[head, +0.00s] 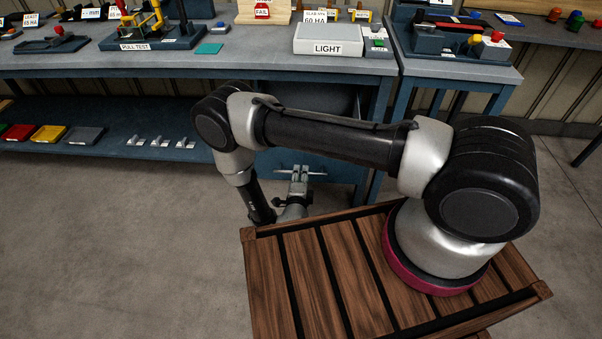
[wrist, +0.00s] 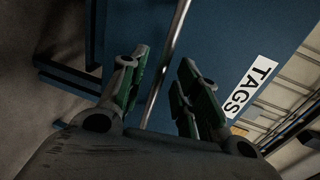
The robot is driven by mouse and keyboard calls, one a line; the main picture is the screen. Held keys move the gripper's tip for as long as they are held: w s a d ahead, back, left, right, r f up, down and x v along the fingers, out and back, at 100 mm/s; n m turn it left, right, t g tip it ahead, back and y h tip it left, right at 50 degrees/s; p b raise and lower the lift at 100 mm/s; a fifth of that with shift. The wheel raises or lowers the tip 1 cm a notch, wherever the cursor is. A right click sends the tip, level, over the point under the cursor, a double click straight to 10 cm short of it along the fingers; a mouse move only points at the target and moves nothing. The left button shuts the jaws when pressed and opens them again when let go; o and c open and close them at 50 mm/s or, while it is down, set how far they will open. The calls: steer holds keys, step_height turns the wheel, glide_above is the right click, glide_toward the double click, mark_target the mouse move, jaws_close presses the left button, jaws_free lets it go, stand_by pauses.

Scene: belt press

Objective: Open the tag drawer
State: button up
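The tag drawer (wrist: 215,35) has a blue front with a white TAGS label (wrist: 248,86) in the wrist view. Its thin metal bar handle (wrist: 174,42) crosses that view at a slant. My gripper (wrist: 158,78) is open, with green-padded fingers on either side of the handle. I see gaps between both pads and the bar. In the head view my gripper (head: 298,178) is low in front of the drawer front (head: 264,163), under the bench, at the handle (head: 318,172). My gripper partly hides the handle there, and my arm hides part of the drawer's upper area.
The grey bench (head: 240,62) above carries a LIGHT box (head: 328,40) and test fixtures. A low blue shelf (head: 110,146) at left holds coloured trays and small metal parts. Bench legs (head: 380,125) stand right of the drawer. Floor (head: 120,240) in front is clear at left.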

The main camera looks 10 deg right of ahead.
steer(key=shift+v, duration=2.65)
